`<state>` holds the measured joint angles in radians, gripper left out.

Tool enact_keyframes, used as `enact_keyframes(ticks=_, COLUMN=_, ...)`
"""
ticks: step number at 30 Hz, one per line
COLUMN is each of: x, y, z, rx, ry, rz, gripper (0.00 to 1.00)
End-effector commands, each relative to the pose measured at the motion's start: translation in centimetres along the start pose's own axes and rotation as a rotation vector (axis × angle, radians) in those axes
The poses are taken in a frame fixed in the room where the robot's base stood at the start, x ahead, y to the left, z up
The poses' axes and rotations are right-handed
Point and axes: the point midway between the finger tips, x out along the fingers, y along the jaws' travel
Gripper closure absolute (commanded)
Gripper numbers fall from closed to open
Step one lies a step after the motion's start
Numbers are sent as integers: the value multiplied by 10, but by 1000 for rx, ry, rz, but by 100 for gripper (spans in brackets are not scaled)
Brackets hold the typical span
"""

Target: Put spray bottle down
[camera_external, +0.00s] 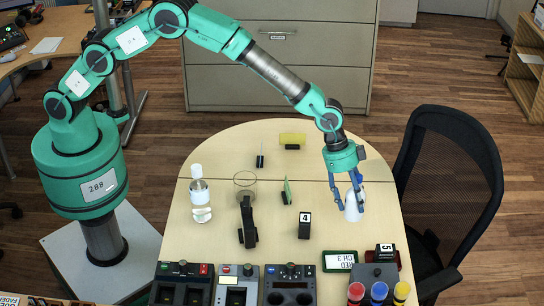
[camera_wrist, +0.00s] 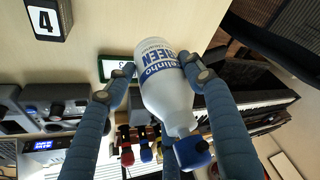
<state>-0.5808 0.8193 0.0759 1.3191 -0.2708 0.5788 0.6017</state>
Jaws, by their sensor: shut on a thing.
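The spray bottle (camera_wrist: 165,85) is white with blue lettering and a blue part at its neck. In the wrist view it lies between the two fingers of my gripper (camera_wrist: 155,82), which is shut on it. In the external view the white bottle (camera_external: 353,208) hangs below my gripper (camera_external: 347,195) over the right side of the table (camera_external: 330,225). I cannot tell whether its base touches the table top.
A black block marked 4 (camera_external: 305,225) stands left of the bottle. A clear bottle (camera_external: 200,195) stands at left. A black chair (camera_external: 450,180) is beside the table.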

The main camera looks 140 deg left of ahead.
Motion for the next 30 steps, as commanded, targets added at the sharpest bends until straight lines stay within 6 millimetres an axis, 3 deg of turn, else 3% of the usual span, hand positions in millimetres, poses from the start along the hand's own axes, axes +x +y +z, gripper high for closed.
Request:
enact_keyframes(ticks=8, x=-8, y=-1, z=-4, rx=0, ry=3, rz=-1, gripper=90)
enact_keyframes(ticks=17, x=-52, y=-1, z=-21, rx=-4, ry=3, rz=-4, gripper=90)
enact_keyframes(ticks=30, x=-76, y=-37, z=55, rx=-322, ry=-4, rz=-135, gripper=90)
